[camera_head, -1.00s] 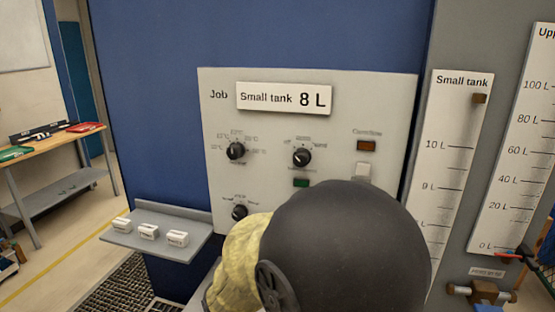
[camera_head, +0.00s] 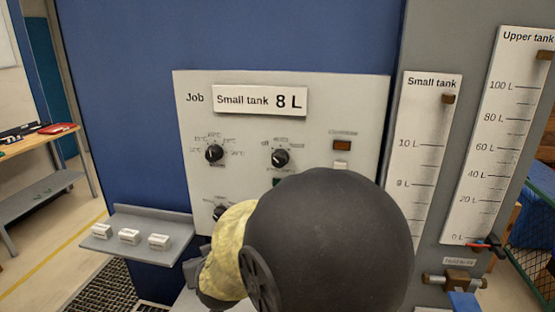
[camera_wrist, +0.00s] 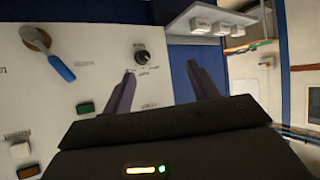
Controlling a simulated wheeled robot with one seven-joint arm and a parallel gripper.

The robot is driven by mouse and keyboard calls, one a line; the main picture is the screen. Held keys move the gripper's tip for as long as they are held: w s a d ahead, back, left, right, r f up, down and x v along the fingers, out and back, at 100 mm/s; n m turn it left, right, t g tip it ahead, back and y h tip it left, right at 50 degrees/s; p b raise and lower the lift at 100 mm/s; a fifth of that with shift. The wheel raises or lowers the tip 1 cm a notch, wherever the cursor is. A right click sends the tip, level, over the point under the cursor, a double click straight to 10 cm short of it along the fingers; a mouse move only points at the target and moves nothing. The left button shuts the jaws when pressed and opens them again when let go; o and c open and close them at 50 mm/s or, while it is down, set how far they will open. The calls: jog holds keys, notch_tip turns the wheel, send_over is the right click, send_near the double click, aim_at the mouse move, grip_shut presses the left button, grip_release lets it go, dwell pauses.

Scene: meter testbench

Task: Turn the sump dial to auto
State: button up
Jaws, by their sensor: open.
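The grey control panel (camera_head: 340,90) carries three black dials. The upper left dial (camera_head: 214,153) has temperature marks. The upper right dial (camera_head: 280,157) has several position labels, too blurred to read fully. The lower left dial (camera_head: 220,213) is partly hidden by my arm. I cannot read which dial is labelled sump. In the wrist view a black dial (camera_wrist: 143,57), likely the lower left one, sits on the panel just beyond one fingertip. My gripper (camera_wrist: 161,68) is open, with nothing between its fingers.
A shelf (camera_head: 180,220) with three white blocks (camera_head: 129,237) juts out left of the panel; it is near the fingers in the wrist view. A blue lever (camera_wrist: 61,68) and a green button (camera_wrist: 86,107) are also on the panel. Tank gauges (camera_head: 430,150) stand right.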

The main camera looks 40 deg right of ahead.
jog(key=s+d+r+m+h+p, duration=0.1)
jog(key=s+d+r+m+h, duration=0.1)
jog(key=d+r+h, duration=0.3)
jog(key=s+d+r+m+h, duration=0.1)
jog(key=d+r+m+h, duration=0.1)
jog(key=d+r+h, duration=0.3)
notch_tip(320, 180, up, 4)
jog(key=d, duration=0.2)
jog(key=shift+s+d+f+m+t+p, duration=0.25)
jog(key=shift+s+d+m+t+p, duration=0.05)
jog(key=shift+s+d+m+p, duration=0.1)
jog(key=shift+w, duration=0.1)
jog(key=p, duration=0.7)
send_near(278, 163)
jog(key=x, duration=0.9)
jog(key=shift+d, duration=0.15)
